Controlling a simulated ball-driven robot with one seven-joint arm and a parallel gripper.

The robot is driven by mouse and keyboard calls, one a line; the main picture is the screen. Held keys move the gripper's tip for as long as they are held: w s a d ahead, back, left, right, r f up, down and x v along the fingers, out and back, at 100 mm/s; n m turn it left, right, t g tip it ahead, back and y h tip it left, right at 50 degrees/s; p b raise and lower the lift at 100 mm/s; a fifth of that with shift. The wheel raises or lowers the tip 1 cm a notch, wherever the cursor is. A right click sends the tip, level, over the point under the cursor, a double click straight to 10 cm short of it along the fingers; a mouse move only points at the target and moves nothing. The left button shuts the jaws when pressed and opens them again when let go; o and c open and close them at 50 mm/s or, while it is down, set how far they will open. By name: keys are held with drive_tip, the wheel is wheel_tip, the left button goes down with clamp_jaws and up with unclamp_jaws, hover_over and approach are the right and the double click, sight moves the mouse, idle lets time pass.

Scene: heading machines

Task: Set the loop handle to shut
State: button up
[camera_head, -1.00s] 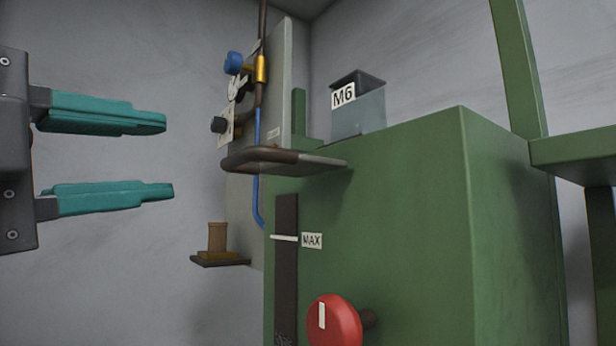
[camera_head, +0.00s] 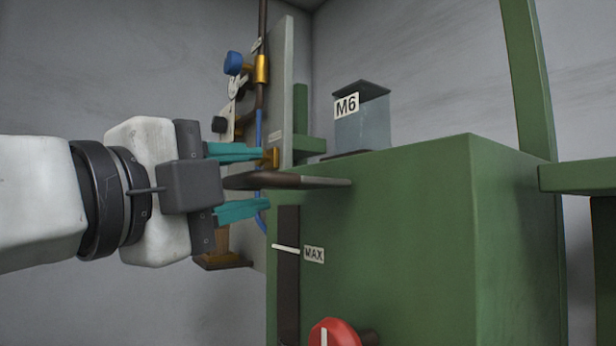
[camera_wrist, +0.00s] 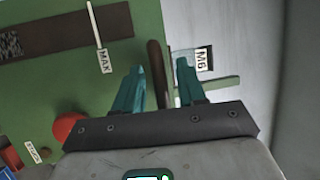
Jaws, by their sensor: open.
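The loop handle (camera_head: 315,182), a flat loop with a dark brown, rounded edge, stands out level near the top of the green machine (camera_head: 400,230) in the head view. My gripper (camera_head: 265,178) reaches it from the left, with one teal finger above the loop and one below. In the wrist view, my gripper (camera_wrist: 160,68) is open, and the brown loop handle (camera_wrist: 156,85) lies between the fingers, seen edge-on. I cannot tell whether either finger touches it. The near end of the loop is partly hidden by my gripper in the head view.
A grey panel with a blue knob (camera_head: 234,63) and brass fittings stands behind the gripper. A box marked M6 (camera_head: 362,125) sits behind the machine's top. A red knob (camera_head: 333,333) and a MAX label (camera_head: 314,255) are on the machine below. A green frame (camera_head: 528,80) stands at right.

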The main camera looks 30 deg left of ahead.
sight(288, 187)
drive_tip(key=shift+c, duration=0.2)
clamp_jaws()
idle(0.3)
drive_tip(key=w, duration=0.1)
drive_tip(key=w+d+b, duration=0.1)
drive_tip(key=w, duration=0.1)
drive_tip(key=w+d, duration=0.1)
drive_tip(key=shift+w+f, duration=0.15)
drive_tip(key=shift+w, duration=0.25)
drive_tip(key=shift+w+d, duration=0.2)
drive_tip(key=shift+w, duration=0.3)
drive_tip(key=shift+c, duration=0.5)
unclamp_jaws()
drive_tip(key=shift+w+d, duration=0.1)
drive_tip(key=shift+w, duration=0.05)
drive_tip(key=shift+o, duration=0.7)
